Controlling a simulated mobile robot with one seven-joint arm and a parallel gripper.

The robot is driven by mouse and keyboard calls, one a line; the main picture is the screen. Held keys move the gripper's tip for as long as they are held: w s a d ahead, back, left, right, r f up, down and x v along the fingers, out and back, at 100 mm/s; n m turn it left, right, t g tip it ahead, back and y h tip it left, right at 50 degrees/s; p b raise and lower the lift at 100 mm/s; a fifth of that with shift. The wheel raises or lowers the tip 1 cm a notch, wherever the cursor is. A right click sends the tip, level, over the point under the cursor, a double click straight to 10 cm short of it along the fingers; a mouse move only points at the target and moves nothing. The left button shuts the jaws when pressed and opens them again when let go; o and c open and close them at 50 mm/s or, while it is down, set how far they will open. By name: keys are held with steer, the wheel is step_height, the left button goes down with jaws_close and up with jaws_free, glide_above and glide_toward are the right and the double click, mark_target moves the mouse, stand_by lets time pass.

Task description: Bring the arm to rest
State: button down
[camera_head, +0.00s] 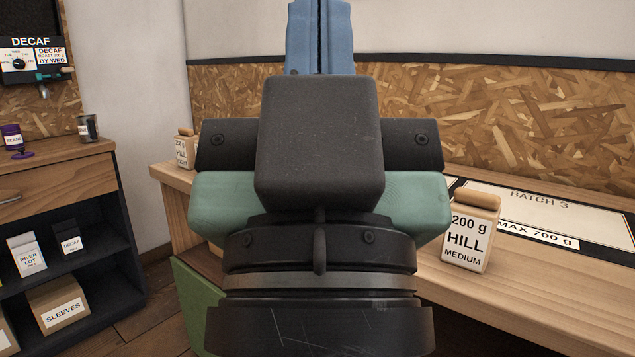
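My arm's end is raised in the middle of the view, seen from behind, with its dark body and green side pieces in front of the wooden counter (555,285). My gripper (319,12) points up, with its two blue fingers side by side and only a thin dark line between them. It looks shut, and nothing shows between the fingers. The fingers reach the top edge of the picture, so their very tips may be cut off. My gripper stands in front of the chipboard wall panel (520,115).
A "200 g HILL MEDIUM" block (470,235) stands on the counter right of my arm. Behind it lies a "BATCH 3" mat (560,205), its visible part bare. Another labelled block (185,150) is partly hidden at left. A dark shelf unit (110,215) holds boxes at far left.

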step_height(320, 180, up, 34)
steer(key=p, duration=3.1)
steer(key=shift+p, duration=0.35)
steer(key=c, duration=1.5)
jaws_free()
steer(key=shift+w+a+r, duration=0.1)
steer(key=shift+r, duration=0.2)
steer(key=shift+o, duration=1.3)
steer(key=o, duration=0.4)
steer(key=shift+o, duration=0.2)
steer(key=shift+f, duration=0.1)
